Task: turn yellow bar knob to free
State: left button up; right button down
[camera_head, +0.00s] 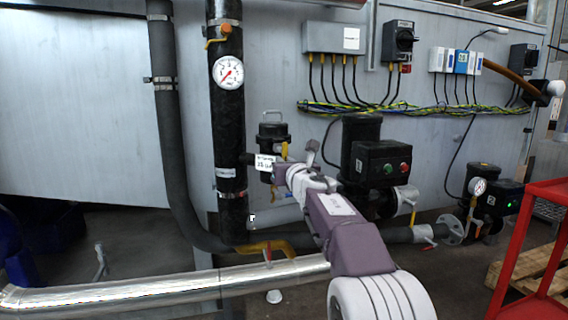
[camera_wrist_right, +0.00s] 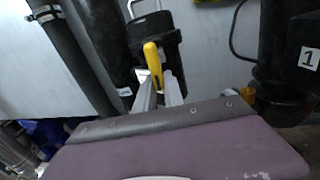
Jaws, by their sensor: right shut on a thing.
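The yellow bar knob (camera_head: 284,150) sits on the front of a black canister-like unit (camera_head: 272,131) beside the thick black pipe. In the right wrist view the knob (camera_wrist_right: 152,58) stands nearly upright, leaning slightly, with its lower end between my fingers. My right gripper (camera_head: 279,172) reaches it from the front right; in the wrist view its fingers (camera_wrist_right: 158,92) are shut on the knob. The gripper and arm partly hide the knob's lower part and mount. My left gripper is not in view.
A black pipe (camera_head: 229,115) with a gauge (camera_head: 228,72) stands left of the knob. A black box with red and green buttons (camera_head: 381,165) is to the right. A yellow lever (camera_head: 265,246) lies below, above a silver pipe (camera_head: 180,286). A red frame (camera_head: 522,235) stands at far right.

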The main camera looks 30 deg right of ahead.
jog(key=shift+f, duration=0.15)
jog(key=c, duration=1.4)
grip_release()
jog(key=shift+c, duration=0.2)
jog(key=shift+s, duration=0.1)
jog(key=b+v, duration=0.1)
jog(key=v, duration=0.8)
